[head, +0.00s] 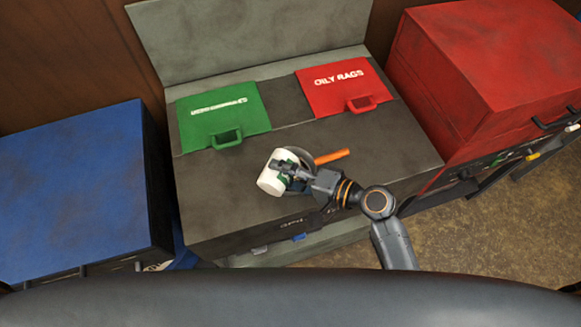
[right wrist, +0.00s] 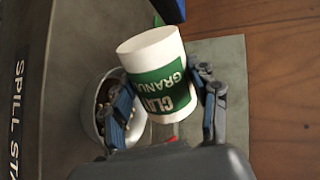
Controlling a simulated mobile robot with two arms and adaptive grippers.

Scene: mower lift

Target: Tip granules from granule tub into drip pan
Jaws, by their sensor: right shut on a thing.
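The granule tub (head: 271,180) is white with a green label and also shows in the right wrist view (right wrist: 156,60). My right gripper (head: 285,173) is shut on it, one finger on each side, and holds it tilted. In the head view it covers part of a round grey pan, the drip pan (head: 304,157), on the dark bench top. In the right wrist view the pan (right wrist: 108,73) shows behind the left finger, with small dark and yellowish bits inside. The tub's inside and any falling granules cannot be made out. My left gripper is out of view.
An orange handle (head: 332,156) lies beside the pan. A green panel (head: 222,112) and a red OILY RAGS panel (head: 342,88) lie at the back of the bench (head: 395,150). A blue cabinet (head: 70,185) stands left, a red cabinet (head: 480,75) right.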

